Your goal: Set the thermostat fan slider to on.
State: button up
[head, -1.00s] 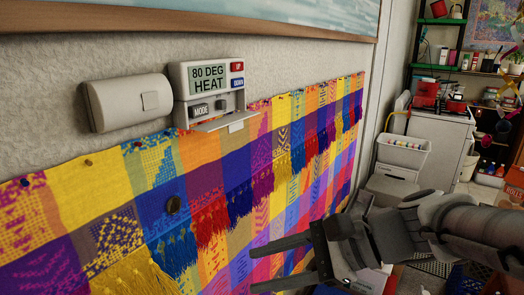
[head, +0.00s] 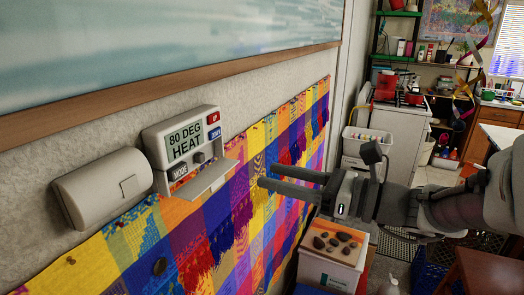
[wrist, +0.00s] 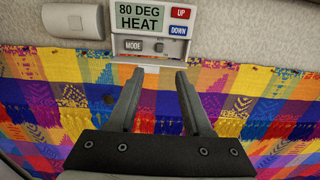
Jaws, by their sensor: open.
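The thermostat (head: 183,135) is a white box on the wall reading "80 DEG HEAT", with red UP and blue DOWN buttons. Its lower flap (head: 208,178) hangs open, showing the MODE button (head: 180,171) and a small dark knob (head: 199,157), which looks like the slider. In the wrist view the knob (wrist: 160,47) sits right of MODE; its label is unreadable. My gripper (head: 266,176) is open and empty, to the right of the thermostat and apart from it. In the wrist view my gripper's fingertips (wrist: 159,73) are just below the thermostat in the picture.
A white rounded wall box (head: 100,188) is left of the thermostat. A colourful woven cloth (head: 215,225) hangs below, and a framed picture (head: 200,50) is above. A box with dark stones on top (head: 333,250) stands below my arm. The space between gripper and thermostat looks clear.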

aim_at(203, 157)
jog(key=p+x, duration=0.1)
jog(key=x, duration=1.3)
jog(key=shift+a, duration=0.2)
grip_shut()
dwell(0.8)
